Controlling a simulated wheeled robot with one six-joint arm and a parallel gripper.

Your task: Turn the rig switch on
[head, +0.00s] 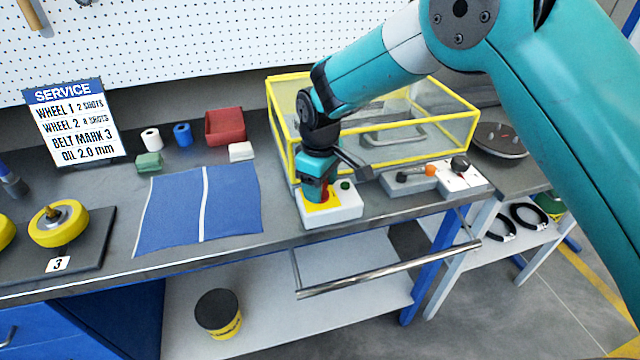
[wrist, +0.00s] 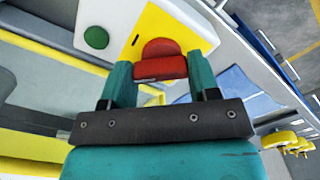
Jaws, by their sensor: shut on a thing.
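The rig switch (wrist: 161,60) is a red knob on a white box with a yellow plate (head: 322,206) and a green button (head: 345,184). The box stands near the front edge of the bench. My gripper (head: 317,190) points down over the yellow plate and hides most of the red knob in the head view. In the wrist view, my gripper (wrist: 160,72) has its two teal fingers on either side of the red knob, shut on it. I cannot tell from these frames whether the switch is on or off.
A yellow-framed clear guard (head: 450,130) stands behind the switch box. A blue mat (head: 180,210) lies left. A metal bar handle (head: 390,268) sticks out in front below the bench edge.

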